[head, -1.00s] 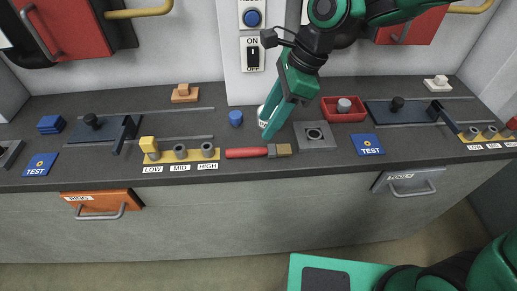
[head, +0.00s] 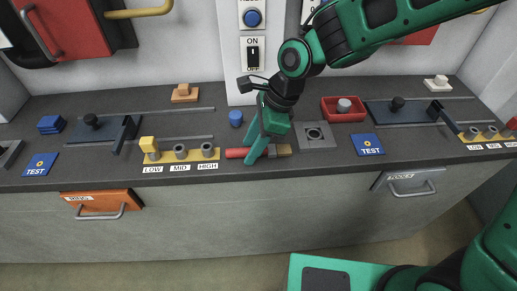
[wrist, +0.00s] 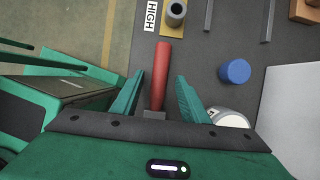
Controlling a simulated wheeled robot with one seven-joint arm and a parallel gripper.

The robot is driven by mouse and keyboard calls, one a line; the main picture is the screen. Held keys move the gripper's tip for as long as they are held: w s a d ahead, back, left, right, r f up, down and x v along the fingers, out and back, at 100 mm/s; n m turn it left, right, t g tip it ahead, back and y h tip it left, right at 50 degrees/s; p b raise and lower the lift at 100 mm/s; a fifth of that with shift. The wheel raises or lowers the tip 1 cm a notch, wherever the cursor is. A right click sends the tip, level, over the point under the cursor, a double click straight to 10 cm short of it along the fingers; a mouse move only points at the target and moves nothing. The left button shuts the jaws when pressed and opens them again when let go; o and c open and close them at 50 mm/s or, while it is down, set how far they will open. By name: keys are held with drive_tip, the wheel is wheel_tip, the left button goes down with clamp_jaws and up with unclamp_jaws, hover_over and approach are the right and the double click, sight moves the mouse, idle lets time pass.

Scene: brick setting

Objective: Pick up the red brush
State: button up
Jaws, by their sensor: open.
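The red brush (head: 236,153) lies flat near the front edge of the dark worktop. Its red handle points left and its tan head (head: 284,149) points right in the head view. My gripper (head: 258,158) is down over the brush, hiding part of it near the handle's right end. In the wrist view the brush handle (wrist: 162,75) runs between the two green fingers of my gripper (wrist: 158,92), which are apart with a gap on each side. The brush head is hidden there by my gripper's body.
A blue cylinder (head: 236,118) stands behind the brush. A yellow strip with knobs labelled LOW, MID, HIGH (head: 180,160) is at its left. A grey plate (head: 315,142) and a red tray (head: 330,117) are at its right. A white round object (wrist: 229,118) is beside my gripper.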

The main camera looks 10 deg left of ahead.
clamp_jaws()
drive_tip(key=shift+r, duration=0.2)
drive_tip(key=shift+r, duration=0.3)
drive_tip(key=r, duration=0.3)
drive_tip(key=shift+s+a+r, duration=0.15)
drive_tip(key=shift+s+r, duration=0.1)
drive_tip(key=shift+r, duration=0.1)
drive_tip(key=s+a+r, duration=0.5)
drive_tip(key=s+r, duration=0.1)
drive_tip(key=s, duration=0.3)
drive_tip(key=shift+s+r, duration=0.2)
drive_tip(key=shift+s, duration=0.2)
